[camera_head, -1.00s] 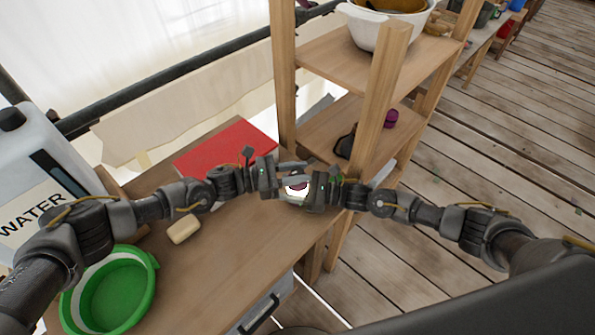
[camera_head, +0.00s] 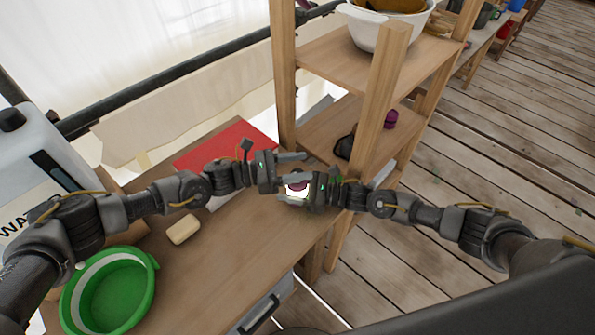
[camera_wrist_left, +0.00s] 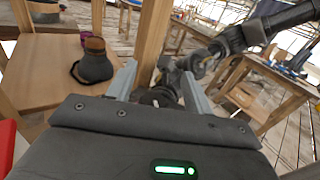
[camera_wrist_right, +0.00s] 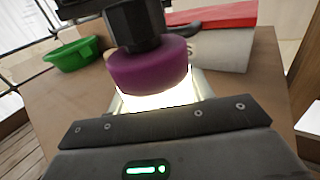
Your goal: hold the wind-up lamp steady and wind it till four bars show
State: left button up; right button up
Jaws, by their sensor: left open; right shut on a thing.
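The wind-up lamp (camera_head: 297,186) shows as a bright white glow with a dark purple part between my two grippers. In the right wrist view its purple part (camera_wrist_right: 150,73) sits above the glow, with a black faceted piece above that. My right gripper (camera_head: 302,191) is shut on the lamp; the glare hides most of its grip. My left gripper (camera_head: 303,166) is open just above and beside the lamp. In the left wrist view its fingers (camera_wrist_left: 160,85) stand apart, with a dark round part showing between them. I cannot make out the bars.
A wooden shelf (camera_head: 375,95) stands close behind the grippers. The table (camera_head: 235,245) holds a red-topped box (camera_head: 225,143), a pale block (camera_head: 183,229), a green basin (camera_head: 148,290) and a white water jug (camera_head: 40,150). The table's front middle is clear.

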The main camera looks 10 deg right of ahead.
pick_arm(q)
notch_tip(320, 180, up, 7)
jog(key=shift+r, duration=0.2)
jog(key=shift+o, duration=0.2)
jog(key=d+r+m+g, duration=0.2)
jog(key=d+r+m, duration=0.15)
jog(key=r, duration=0.35)
jog(key=s+d+n+y, duration=0.2)
jog(key=s+d+y, duration=0.7)
jog(key=s+d, duration=0.25)
jog(key=w+a+f+n+t+y, duration=0.2)
jog(key=a+n+y, duration=0.3)
jog(key=n, duration=0.5)
jog(key=w+a+f+n+t+y, duration=0.2)
jog(key=w+a+n+t+y, duration=0.2)
jog(key=a+n, duration=0.5)
jog(key=shift+w+f+n+t+y, duration=0.2)
jog(key=shift+n+t+y, duration=0.3)
jog(key=shift+n, duration=0.75)
